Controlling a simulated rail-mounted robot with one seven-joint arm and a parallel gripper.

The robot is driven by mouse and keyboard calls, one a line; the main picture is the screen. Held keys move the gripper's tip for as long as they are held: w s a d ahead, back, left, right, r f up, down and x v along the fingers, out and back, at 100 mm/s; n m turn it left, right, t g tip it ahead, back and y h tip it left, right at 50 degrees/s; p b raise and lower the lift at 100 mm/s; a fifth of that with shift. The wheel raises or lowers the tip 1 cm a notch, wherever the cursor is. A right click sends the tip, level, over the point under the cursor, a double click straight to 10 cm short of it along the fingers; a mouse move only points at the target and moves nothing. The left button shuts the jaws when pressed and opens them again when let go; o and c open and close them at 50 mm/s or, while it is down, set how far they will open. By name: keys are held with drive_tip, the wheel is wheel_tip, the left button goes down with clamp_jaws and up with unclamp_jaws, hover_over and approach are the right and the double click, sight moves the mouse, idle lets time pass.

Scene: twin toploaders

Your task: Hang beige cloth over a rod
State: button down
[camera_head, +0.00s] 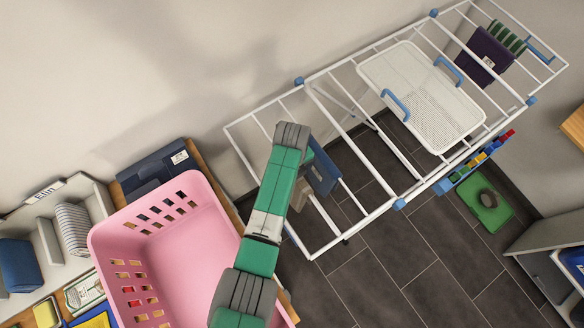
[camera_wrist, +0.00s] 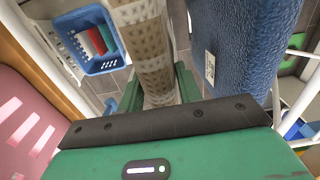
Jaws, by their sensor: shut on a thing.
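The beige cloth (camera_wrist: 145,40) has a checked pattern and is pinched between the green fingers of my gripper (camera_wrist: 158,88) in the wrist view. It extends away from the fingers as a narrow strip. In the head view a small part of the beige cloth (camera_head: 299,197) shows beside my arm, at the left end of the white drying rack (camera_head: 312,252). My fingers are hidden there by the arm. Whether the cloth touches a rod cannot be told. A blue cloth (camera_head: 322,172) hangs at the rack close by, and it fills the right of the wrist view (camera_wrist: 238,50).
A pink basket (camera_head: 110,237) stands left of my arm. A white mesh tray (camera_head: 425,85) with blue handles lies on the rack. A dark purple cloth (camera_head: 484,56) hangs at the far end. A blue basket (camera_wrist: 100,62) with coloured items shows in the wrist view. Several middle rods are bare.

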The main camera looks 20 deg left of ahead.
drive_tip(key=c, duration=0.9)
unclamp_jaws()
drive_tip(key=shift+r, duration=0.1)
wheel_tip(320, 180, up, 8)
drive_tip(key=shift+f+p, duration=0.15)
drive_tip(key=shift+p, duration=0.35)
